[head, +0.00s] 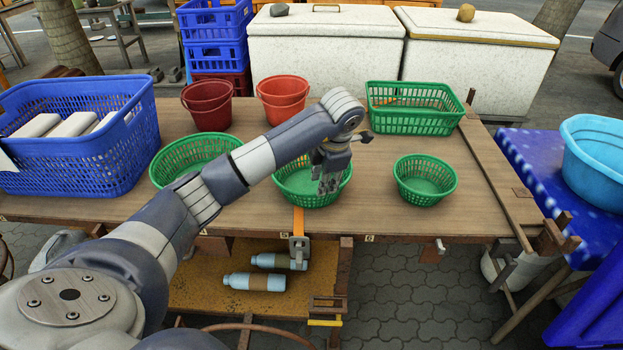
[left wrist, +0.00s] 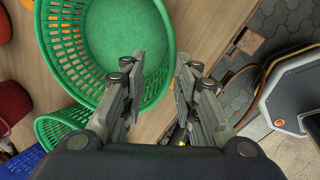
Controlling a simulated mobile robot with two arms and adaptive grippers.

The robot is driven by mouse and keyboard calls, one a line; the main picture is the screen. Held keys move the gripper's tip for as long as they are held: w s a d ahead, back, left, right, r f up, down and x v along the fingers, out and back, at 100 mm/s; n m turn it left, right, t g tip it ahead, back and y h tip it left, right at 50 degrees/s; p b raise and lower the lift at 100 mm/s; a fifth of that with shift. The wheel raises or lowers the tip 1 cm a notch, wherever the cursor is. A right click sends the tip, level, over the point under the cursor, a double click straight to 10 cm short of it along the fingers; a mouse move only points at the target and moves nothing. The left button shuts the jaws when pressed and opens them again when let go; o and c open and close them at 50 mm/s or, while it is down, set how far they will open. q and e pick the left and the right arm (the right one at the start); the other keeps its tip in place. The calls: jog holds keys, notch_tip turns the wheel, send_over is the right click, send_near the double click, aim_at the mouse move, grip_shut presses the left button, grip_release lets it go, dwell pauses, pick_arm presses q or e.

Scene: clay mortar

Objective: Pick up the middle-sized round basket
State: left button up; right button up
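Three round green baskets stand in a row on the wooden table. The middle-sized basket (head: 290,188) is in the centre, between the large basket (head: 172,165) on the left and the small basket (head: 425,188) on the right. My left gripper (head: 328,186) points down at the right front part of the middle-sized basket. In the left wrist view, my left gripper (left wrist: 160,66) is open, with one finger over the basket's (left wrist: 110,40) inside and the other outside its rim. I cannot tell whether either finger touches it. My right gripper is not in view.
Red buckets (head: 208,108) (head: 283,103) and a rectangular green basket (head: 410,120) stand behind. A blue basket (head: 75,160) of white items is at the far left. Bare table (head: 375,190) lies between the middle-sized and small baskets. Bottles (head: 255,282) lie on a lower shelf.

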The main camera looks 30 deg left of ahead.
pick_arm(q)
jog(key=shift+x, duration=1.2)
jog(key=shift+d+p+x, duration=0.2)
jog(key=shift+x, duration=1.1)
jog(key=shift+d+p+x, duration=0.15)
jog(key=shift+p+x, duration=0.05)
jog(key=shift+x, duration=1.15)
grip_shut()
